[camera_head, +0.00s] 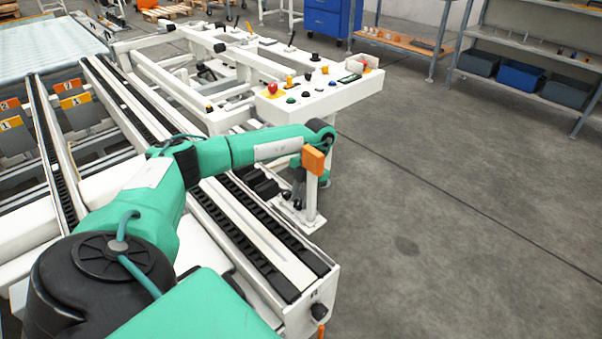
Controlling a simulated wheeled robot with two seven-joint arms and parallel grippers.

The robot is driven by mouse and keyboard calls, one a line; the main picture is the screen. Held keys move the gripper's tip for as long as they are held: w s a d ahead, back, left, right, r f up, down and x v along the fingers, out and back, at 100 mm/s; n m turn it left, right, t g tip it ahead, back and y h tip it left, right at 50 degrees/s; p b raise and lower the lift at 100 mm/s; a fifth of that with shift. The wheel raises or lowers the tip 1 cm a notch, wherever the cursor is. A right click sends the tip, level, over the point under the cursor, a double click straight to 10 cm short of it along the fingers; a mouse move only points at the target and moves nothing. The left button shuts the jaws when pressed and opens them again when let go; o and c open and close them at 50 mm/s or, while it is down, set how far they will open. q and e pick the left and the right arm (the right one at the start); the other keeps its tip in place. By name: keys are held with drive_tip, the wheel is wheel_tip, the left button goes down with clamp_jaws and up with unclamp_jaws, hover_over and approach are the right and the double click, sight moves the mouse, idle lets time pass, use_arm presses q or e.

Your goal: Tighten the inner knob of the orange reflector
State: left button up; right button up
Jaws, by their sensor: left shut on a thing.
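The orange reflector (313,160) sits on top of a white upright post (312,198) at the side of the white conveyor frame. My left arm reaches in from the left and bends down just behind the reflector. My left gripper (292,196) is low beside the post, on its conveyor side, and is shut on the inner knob. The knob is small and mostly hidden by the gripper, so how it is turned cannot be told. My right gripper is not in view.
A white control panel (340,92) with buttons and red emergency stops stands just beyond my arm. The conveyor rails (262,240) run under the arm. Shelves with bins (521,74) and a blue cabinet (325,18) are far back. The grey floor at right is clear.

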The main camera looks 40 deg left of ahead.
use_arm(q)
drive_tip(key=o, duration=1)
